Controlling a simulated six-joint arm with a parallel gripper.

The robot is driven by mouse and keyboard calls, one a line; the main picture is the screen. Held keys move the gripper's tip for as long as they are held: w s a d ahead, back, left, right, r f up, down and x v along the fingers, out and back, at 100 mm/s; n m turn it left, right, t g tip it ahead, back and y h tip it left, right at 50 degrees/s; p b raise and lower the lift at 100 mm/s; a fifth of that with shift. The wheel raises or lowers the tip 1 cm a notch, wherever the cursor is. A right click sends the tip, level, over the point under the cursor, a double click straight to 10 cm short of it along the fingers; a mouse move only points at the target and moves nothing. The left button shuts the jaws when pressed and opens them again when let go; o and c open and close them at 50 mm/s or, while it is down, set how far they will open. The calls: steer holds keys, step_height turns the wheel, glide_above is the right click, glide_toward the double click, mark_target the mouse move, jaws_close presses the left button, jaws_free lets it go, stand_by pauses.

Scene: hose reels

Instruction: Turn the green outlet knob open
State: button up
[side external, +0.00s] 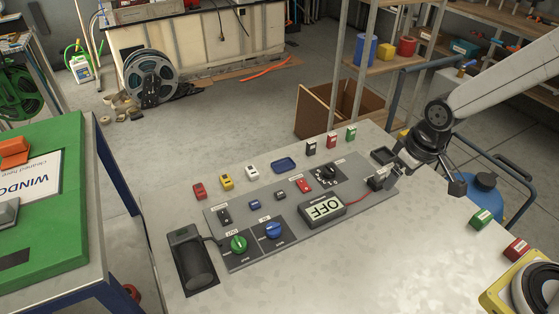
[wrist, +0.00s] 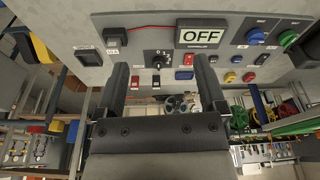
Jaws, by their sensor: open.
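The green knob (side external: 238,243) sits at the near left end of the grey panel (side external: 345,218), beside the blue knob (side external: 274,230). A small label lies above it, too small to read. In the wrist view the green knob (wrist: 288,38) is at the upper right, past the blue knob (wrist: 255,36). A display (side external: 322,207) reading OFF stands on the panel, also clear in the wrist view (wrist: 201,36). My gripper (side external: 428,174) is open and empty near the panel's far right end, well away from the green knob. Its two fingers (wrist: 161,65) are spread wide.
A dark cylinder (side external: 192,263) lies in a black tray left of the green knob. Several small coloured blocks stand behind the panel. A rotary dial (side external: 328,173), a red switch (side external: 303,186) and a red cable (side external: 362,195) lie between my gripper and the knobs.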

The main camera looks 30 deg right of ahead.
steer(key=w+a+f+n, duration=0.1)
steer(key=w+a+n, duration=0.2)
steer(key=w+a, duration=0.5)
steer(key=n+g, duration=0.2)
steer(key=n, duration=0.5)
glide_above(238, 241)
step_height(238, 241, down, 8)
steer(key=shift+f, duration=0.2)
steer(key=shift+f, duration=3.9)
steer(key=shift+c, duration=0.2)
jaws_close()
